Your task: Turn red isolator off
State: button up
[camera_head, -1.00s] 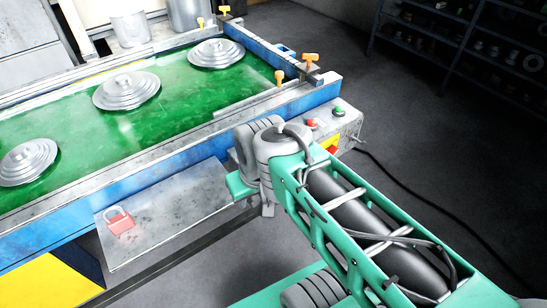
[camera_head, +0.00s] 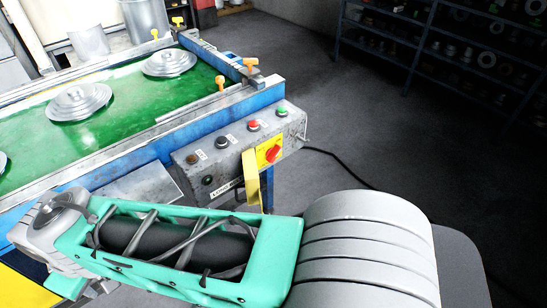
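The red isolator (camera_head: 271,154) is a red rotary knob on a yellow plate, on the front of a grey control box (camera_head: 212,160) at the conveyor's near corner. Its exact knob position is too small to read. A yellow flap or tag (camera_head: 251,179) hangs at the plate's left side. My teal and grey arm crosses the lower part of the head view, in front of and below the box. My gripper cannot be made out in this view.
The box also carries a red button (camera_head: 253,125), a green button (camera_head: 282,111) and several dark ones. A green conveyor (camera_head: 120,95) with stacked metal discs lies behind it. A cable (camera_head: 345,165) runs along the floor. Dark shelves (camera_head: 440,50) stand at the back right.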

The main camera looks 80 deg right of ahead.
aim_at(272, 154)
jog(key=k, duration=1.1)
jog(key=z, duration=1.75)
jog(key=i, duration=0.5)
